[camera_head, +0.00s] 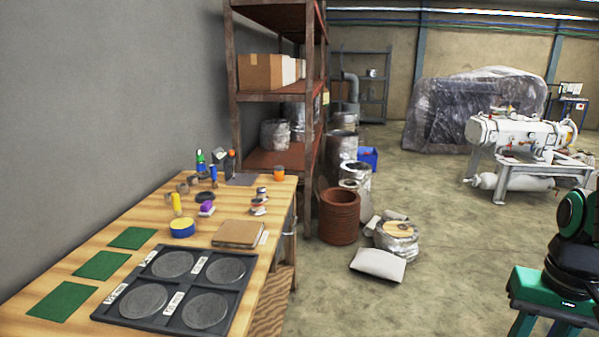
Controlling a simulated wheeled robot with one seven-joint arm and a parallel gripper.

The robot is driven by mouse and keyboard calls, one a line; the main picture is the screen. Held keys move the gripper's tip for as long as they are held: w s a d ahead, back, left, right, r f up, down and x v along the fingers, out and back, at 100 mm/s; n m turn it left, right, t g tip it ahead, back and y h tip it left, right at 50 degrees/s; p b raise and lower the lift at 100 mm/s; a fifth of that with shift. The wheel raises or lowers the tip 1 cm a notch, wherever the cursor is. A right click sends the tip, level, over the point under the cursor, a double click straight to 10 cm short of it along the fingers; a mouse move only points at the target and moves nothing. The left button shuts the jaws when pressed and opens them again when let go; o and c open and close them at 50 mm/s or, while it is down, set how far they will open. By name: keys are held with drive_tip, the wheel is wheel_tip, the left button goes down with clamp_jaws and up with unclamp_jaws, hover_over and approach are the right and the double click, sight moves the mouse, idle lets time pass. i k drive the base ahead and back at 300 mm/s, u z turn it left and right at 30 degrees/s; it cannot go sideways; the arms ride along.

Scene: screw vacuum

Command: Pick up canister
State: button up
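I cannot tell for sure which thing is the canister. On the wooden workbench (62,268) stand small round containers: a yellow upright cylinder (176,204), a low blue-and-yellow tin (182,228), a small stack of tins (259,205) and an orange cup-like container (279,173). On the floor past the bench stand a brown ribbed drum (339,216) and several foil-wrapped drums (343,148). My gripper is not in view, so its opening and contents do not show.
A black tray (192,284) with round grey discs fills the bench's near end, beside green mats (100,265). A brown flat box (239,234) lies behind it. A shelf rack (312,100) stands past the bench.

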sight(279, 170)
drive_tip(key=z, duration=0.25)
drive_tip(key=i, duration=1.1)
drive_tip(key=z, duration=0.2)
drive_tip(key=i, duration=2.1)
drive_tip(key=u, duration=0.2)
